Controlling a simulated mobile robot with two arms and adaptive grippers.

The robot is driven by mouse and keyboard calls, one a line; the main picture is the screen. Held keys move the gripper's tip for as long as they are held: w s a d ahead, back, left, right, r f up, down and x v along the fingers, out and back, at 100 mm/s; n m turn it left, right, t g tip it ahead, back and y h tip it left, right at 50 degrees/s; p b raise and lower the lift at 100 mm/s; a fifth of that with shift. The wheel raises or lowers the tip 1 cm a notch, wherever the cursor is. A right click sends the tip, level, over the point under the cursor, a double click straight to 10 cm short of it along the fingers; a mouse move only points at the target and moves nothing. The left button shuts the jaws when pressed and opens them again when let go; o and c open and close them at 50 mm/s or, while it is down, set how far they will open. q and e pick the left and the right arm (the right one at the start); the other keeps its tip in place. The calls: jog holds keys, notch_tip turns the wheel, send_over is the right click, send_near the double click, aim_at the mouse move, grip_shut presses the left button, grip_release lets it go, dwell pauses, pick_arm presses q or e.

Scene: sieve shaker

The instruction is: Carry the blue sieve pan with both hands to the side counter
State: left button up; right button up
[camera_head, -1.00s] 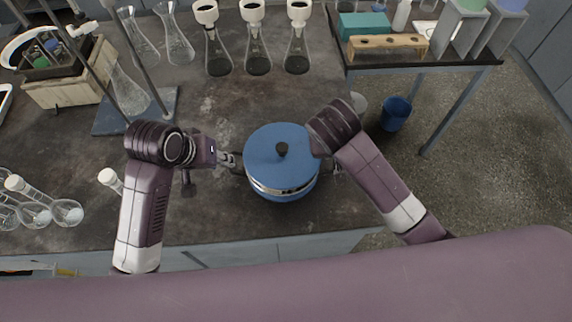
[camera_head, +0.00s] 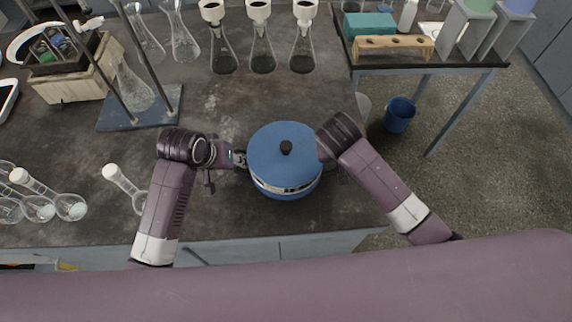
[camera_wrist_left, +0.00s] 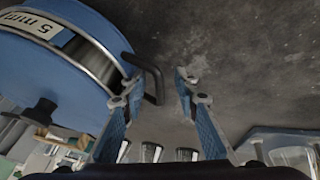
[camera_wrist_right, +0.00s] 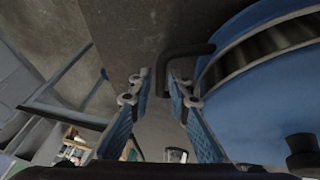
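The blue sieve pan (camera_head: 283,175) stands on the dark bench with its lid and black knob on top. My left gripper (camera_head: 241,159) is at the pan's left side. Its fingers (camera_wrist_left: 156,88) are open, with one black side handle (camera_wrist_left: 153,82) between them, nearer the left finger. My right gripper is at the pan's right side, mostly hidden by its wrist in the head view. Its fingers (camera_wrist_right: 158,85) are parted around the other handle (camera_wrist_right: 185,50), with a small gap visible.
A table with a dark top (camera_head: 385,62), perhaps the side counter, stands at the back right across a floor gap. It holds a wooden rack (camera_head: 393,46) and a teal box (camera_head: 369,25). Funnel-topped flasks (camera_head: 262,58) stand behind the pan. A stand base (camera_head: 140,110) is left.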

pick_arm(q)
jog(key=shift+w+d+f, duration=0.1)
jog(key=shift+w+f, duration=0.05)
jog(key=shift+f, duration=0.1)
pick_arm(e)
jog(key=shift+w+f, duration=0.15)
jog(key=shift+f, duration=0.15)
pick_arm(q)
jog(key=shift+c, duration=0.6)
pick_arm(e)
jog(key=shift+c, duration=0.5)
pick_arm(q)
jog(key=shift+c, duration=1.4)
pick_arm(e)
jog(key=shift+c, duration=1.4)
pick_arm(q)
grip_shut()
pick_arm(e)
grip_shut()
pick_arm(q)
jog(key=shift+r, duration=0.1)
pick_arm(e)
jog(key=shift+r, duration=0.1)
